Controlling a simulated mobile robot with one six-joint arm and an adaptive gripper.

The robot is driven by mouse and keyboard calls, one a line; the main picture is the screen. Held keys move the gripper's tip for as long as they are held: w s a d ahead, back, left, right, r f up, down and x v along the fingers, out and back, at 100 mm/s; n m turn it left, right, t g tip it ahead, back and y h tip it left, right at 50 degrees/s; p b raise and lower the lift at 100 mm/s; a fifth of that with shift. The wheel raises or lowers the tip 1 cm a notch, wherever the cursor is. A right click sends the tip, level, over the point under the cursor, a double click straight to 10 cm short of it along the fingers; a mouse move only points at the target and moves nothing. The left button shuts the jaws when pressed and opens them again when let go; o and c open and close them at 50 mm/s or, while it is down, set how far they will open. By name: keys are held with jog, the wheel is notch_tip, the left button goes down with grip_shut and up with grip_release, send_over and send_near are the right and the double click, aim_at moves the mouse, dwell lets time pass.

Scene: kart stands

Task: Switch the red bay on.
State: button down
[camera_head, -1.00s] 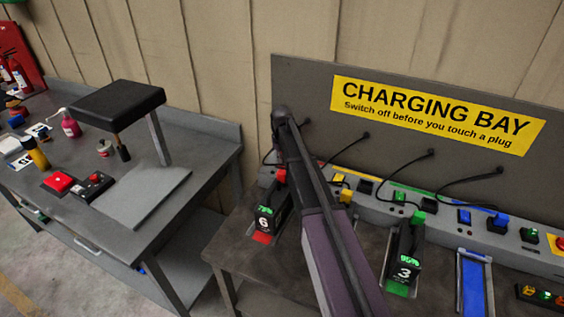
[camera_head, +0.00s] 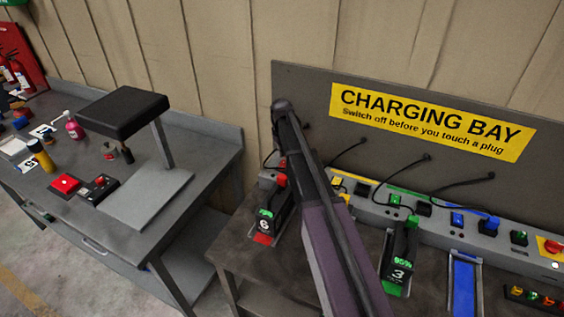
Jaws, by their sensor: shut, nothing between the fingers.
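The red bay is at the left end of the charging strip. A battery marked 6 (camera_head: 266,224) stands there on a red pad (camera_head: 262,239), with a lit green display. A red plug (camera_head: 281,180) shows behind it, close to my arm's left edge. I cannot make out the red bay's switch or whether it is lit; my arm covers part of the strip there. My arm rises from the bottom across the bench. My gripper does not show in this view.
A battery marked 3 (camera_head: 400,262) stands in the green bay, with a green plug (camera_head: 413,221) behind. The blue bay's tray (camera_head: 464,285) is empty. A yellow charging sign (camera_head: 430,120) hangs above. A second bench (camera_head: 70,225) stands left, holding a black-topped stand (camera_head: 122,114).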

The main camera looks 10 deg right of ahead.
jog(key=shift+r+p, duration=0.55)
jog(key=shift+r, duration=0.2)
jog(key=shift+r, duration=0.15)
